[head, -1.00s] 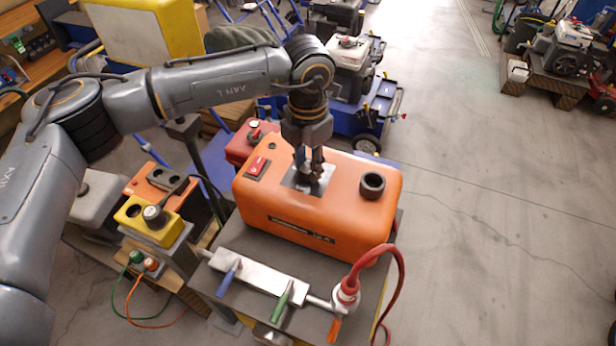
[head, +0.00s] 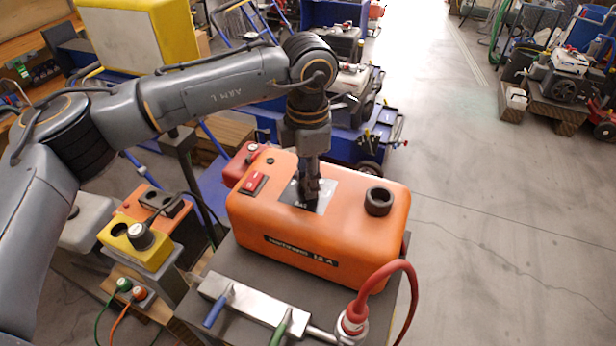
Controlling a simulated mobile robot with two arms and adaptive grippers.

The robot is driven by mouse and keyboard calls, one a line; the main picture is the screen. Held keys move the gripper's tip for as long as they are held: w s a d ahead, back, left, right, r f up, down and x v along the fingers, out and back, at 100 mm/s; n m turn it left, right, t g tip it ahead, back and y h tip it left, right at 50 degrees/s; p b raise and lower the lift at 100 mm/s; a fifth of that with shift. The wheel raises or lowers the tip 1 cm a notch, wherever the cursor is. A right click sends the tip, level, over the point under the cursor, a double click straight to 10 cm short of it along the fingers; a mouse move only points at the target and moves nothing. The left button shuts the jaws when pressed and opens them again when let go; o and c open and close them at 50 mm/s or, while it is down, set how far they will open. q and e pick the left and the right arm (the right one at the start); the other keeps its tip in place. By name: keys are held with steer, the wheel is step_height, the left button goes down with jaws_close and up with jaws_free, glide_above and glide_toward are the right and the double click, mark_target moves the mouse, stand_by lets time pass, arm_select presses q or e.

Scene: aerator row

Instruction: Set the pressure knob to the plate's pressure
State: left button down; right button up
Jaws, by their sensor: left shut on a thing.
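An orange aerator unit (head: 345,250) with a dark label strip on its front sits on a grey stand. A grey plate (head: 327,194) lies on its top. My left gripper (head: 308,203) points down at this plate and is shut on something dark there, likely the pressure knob. The fingers cover most of the knob, so its pointer and the setting cannot be read. Any print on the plate is too small to read. My right gripper does not show.
On the unit's top are a red rocker switch (head: 253,184) and a black ring-shaped port (head: 379,201). In front are a metal manifold (head: 257,303) with blue and green levers and a red hose (head: 407,285). A yellow box (head: 147,244) stands left. Open floor lies right.

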arm_select(q)
steer(key=shift+r, duration=0.1)
steer(key=c, duration=1)
jaws_free()
steer(key=shift+o, duration=0.2)
step_height(320, 180, up, 12)
